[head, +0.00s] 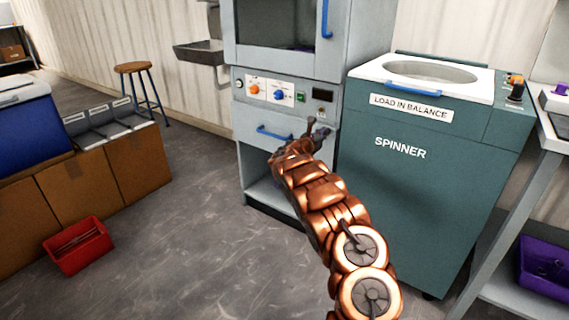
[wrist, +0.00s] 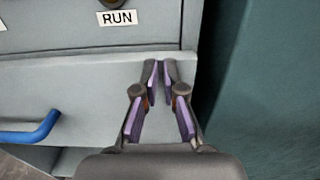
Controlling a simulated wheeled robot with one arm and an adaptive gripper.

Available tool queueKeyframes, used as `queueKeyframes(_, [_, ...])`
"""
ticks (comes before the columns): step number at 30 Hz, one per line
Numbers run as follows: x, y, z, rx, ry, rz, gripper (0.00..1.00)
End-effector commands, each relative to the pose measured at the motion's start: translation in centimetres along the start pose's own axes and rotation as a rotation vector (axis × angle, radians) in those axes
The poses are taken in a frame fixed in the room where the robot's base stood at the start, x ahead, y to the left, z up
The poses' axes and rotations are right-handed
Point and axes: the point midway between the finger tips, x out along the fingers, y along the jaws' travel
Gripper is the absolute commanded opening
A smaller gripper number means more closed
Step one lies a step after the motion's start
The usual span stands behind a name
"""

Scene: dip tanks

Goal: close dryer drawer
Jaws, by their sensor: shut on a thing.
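The dryer drawer (head: 250,121) is a pale grey front with a blue handle (head: 273,133), low on the grey dryer cabinet. Its front also shows in the wrist view (wrist: 85,90), with the handle (wrist: 38,130) at the left. How far it stands out is hard to tell. My gripper (head: 318,128) is at the right end of the drawer front, away from the handle. In the wrist view my gripper (wrist: 162,72) has its fingertips close together by the front's upper right edge, shut on it. The exact contact is partly hidden by the fingers.
The green spinner (head: 410,185) stands close on the right of the dryer. A control panel (head: 268,91) is above the drawer, with an open shelf space below. A red crate (head: 77,246) lies on the floor at left. The floor in front is clear.

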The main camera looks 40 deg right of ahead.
Motion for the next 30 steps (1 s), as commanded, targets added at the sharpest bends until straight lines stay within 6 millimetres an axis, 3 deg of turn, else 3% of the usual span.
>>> queueKeyframes(11, [0.2,-0.9,0.6,0.003,-0.009,-0.011,0.0])
queueKeyframes(21, [-3.6,0.7,0.4,0.001,-0.007,0.007,0.0])
queueKeyframes(30, [-7.7,0.8,0.6,-0.004,-0.006,0.008,0.0])
